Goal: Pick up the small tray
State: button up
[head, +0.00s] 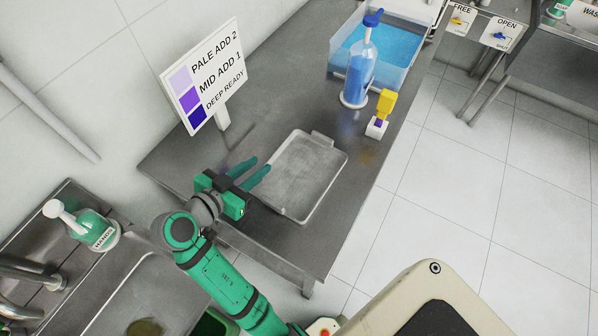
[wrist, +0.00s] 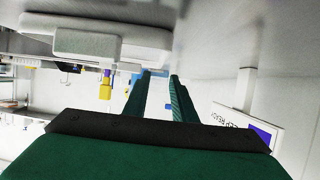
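The small tray (head: 305,176) is a shallow grey metal tray with a raised rim, lying flat on the steel table. A small tab (head: 322,139) stands up at its far end. My gripper (head: 260,164) is beside the tray's left edge, with its two green fingers pointing toward the far end of the table. The fingers are apart with a gap between them, and nothing shows between them. In the wrist view, which looks upside down, the fingertips (wrist: 161,76) are near the table surface and the tray's pale rim and tab (wrist: 86,43) are to their left. Contact cannot be told.
A colour-chart sign (head: 207,75) stands on the table left of the tray. A blue bottle (head: 360,68), a clear bin of blue liquid (head: 395,50) and a yellow-topped item (head: 383,108) stand beyond it. A sink (head: 130,290) is at lower left.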

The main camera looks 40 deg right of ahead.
aim_at(278, 150)
jog(key=x, duration=0.9)
jog(key=shift+w+d, duration=0.2)
jog(key=shift+w, duration=0.15)
grip_shut()
